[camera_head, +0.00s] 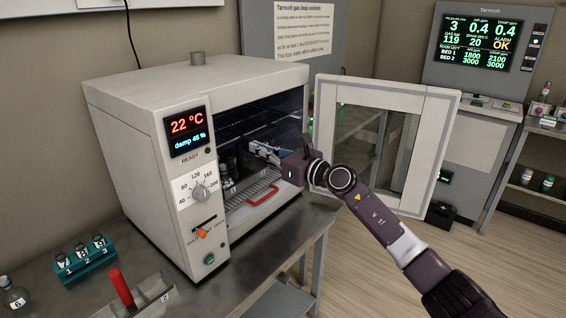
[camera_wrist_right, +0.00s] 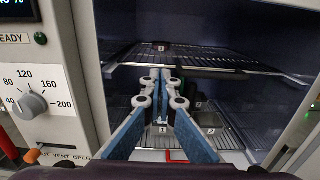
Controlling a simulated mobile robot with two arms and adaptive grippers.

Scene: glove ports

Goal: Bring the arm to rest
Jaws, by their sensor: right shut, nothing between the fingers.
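My right arm comes in from the lower right, and its gripper (camera_head: 257,149) reaches through the open front of the white oven (camera_head: 140,130). In the right wrist view the blue-padded fingers (camera_wrist_right: 160,80) point into the chamber, close together at the tips. They are shut with nothing between them. Below them is a wire rack with a red handle (camera_head: 263,193), which also shows in the wrist view (camera_wrist_right: 177,156). Dark items (camera_wrist_right: 208,120) stand on the lower level, partly hidden by the fingers. My left gripper is out of view.
The oven door (camera_head: 430,150) stands open to the right, close beside my right arm. An upper wire shelf (camera_wrist_right: 210,65) lies above the fingers. A teal vial rack (camera_head: 85,262) and a red-handled tray (camera_head: 150,296) are on the bench. Open floor lies at lower right.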

